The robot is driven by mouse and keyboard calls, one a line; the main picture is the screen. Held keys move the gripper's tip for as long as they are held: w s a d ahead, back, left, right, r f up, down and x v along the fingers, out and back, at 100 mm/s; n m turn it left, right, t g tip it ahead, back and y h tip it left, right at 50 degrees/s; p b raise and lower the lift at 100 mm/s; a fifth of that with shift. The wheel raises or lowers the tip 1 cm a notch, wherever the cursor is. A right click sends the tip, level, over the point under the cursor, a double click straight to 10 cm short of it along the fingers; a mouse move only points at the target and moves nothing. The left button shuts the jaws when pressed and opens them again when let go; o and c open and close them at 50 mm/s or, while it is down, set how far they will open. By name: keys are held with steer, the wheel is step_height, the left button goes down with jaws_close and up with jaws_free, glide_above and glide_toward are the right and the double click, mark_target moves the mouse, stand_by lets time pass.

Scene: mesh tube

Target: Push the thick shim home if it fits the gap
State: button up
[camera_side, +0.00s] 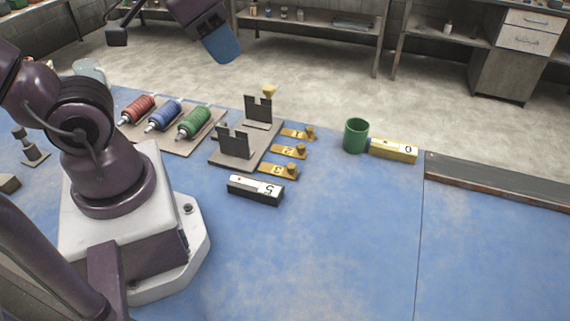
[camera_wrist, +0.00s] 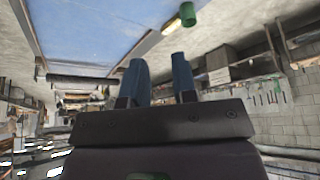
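Three flat brass-coloured shims with knobs, marked 1 (camera_side: 293,133), 2 (camera_side: 285,151) and 3 (camera_side: 273,169), lie in a row by the right edge of a grey-brown base plate (camera_side: 225,158). I cannot tell which is thickest. Two dark upright plates with notched tops, a front one (camera_side: 233,145) and a rear one (camera_side: 258,111), stand on the base. A yellow knob-like piece (camera_side: 269,91) shows behind the rear plate; its lower part is hidden. My gripper (camera_side: 224,52) is high above the far side of the table. In the wrist view its blue fingers (camera_wrist: 159,60) are apart, nothing between them.
A white-topped black block marked 5 (camera_side: 255,190) lies in front of the base. A green cup (camera_side: 355,136) and a yellow block (camera_side: 393,151) stand to the right. The front right table is clear.

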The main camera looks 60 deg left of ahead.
steer(key=shift+w+a+f+g, duration=0.2)
steer(key=shift+w+f+g, duration=0.7)
steer(key=shift+w+f, duration=0.2)
jaws_close()
steer(key=g, duration=0.4)
glide_above(291, 170)
steer(key=d, duration=0.3)
step_height(291, 170, down, 6)
steer(key=shift+w+a+f+g, duration=2)
steer(key=shift+w+f, duration=3.65)
steer(key=shift+f, duration=1.8)
steer(key=x, duration=0.9)
steer(key=shift+s+f, duration=0.15)
steer(key=shift+f, duration=0.2)
steer(key=shift+s+r, duration=0.15)
steer(key=shift+s, duration=1.75)
